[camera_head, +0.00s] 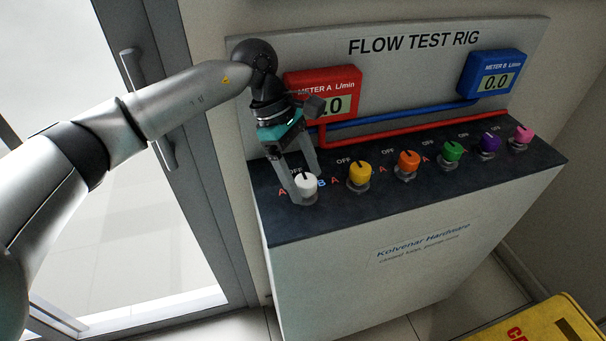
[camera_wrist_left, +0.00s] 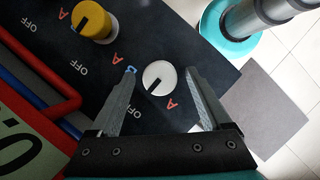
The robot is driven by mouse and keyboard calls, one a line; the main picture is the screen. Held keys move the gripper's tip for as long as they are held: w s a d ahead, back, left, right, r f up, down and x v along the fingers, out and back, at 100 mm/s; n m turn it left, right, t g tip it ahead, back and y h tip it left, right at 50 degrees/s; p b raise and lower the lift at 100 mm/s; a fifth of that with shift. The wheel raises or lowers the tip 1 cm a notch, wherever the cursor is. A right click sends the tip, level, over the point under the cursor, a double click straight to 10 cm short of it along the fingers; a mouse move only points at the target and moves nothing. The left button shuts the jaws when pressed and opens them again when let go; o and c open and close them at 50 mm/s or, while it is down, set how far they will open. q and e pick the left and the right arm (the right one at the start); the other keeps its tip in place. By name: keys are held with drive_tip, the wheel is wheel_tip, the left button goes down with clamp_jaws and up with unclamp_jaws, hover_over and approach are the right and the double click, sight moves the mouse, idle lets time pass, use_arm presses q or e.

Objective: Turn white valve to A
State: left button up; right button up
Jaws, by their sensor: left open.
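The white valve (camera_head: 306,183) is the leftmost knob on the dark top of the flow test rig. In the left wrist view the white knob (camera_wrist_left: 163,74) lies between the two fingertips, with a gap on either side. My left gripper (camera_head: 304,182) is open and reaches down around the knob; its fingers also show in the left wrist view (camera_wrist_left: 160,72). The red A (camera_wrist_left: 172,103) is near the right finger, the blue B near the left fingertip. My right gripper is not in view.
A yellow valve (camera_head: 359,172) stands just right of the white one, then orange (camera_head: 408,160), green and other valves. The red meter A (camera_head: 322,92), partly hidden by my left wrist, and blue meter B (camera_head: 493,74) stand behind. Red and blue pipes run along the back.

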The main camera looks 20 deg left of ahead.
use_arm(q)
drive_tip(key=shift+c, duration=0.4)
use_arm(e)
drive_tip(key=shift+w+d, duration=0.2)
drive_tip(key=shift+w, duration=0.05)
use_arm(q)
drive_tip(key=c, duration=0.5)
clamp_jaws()
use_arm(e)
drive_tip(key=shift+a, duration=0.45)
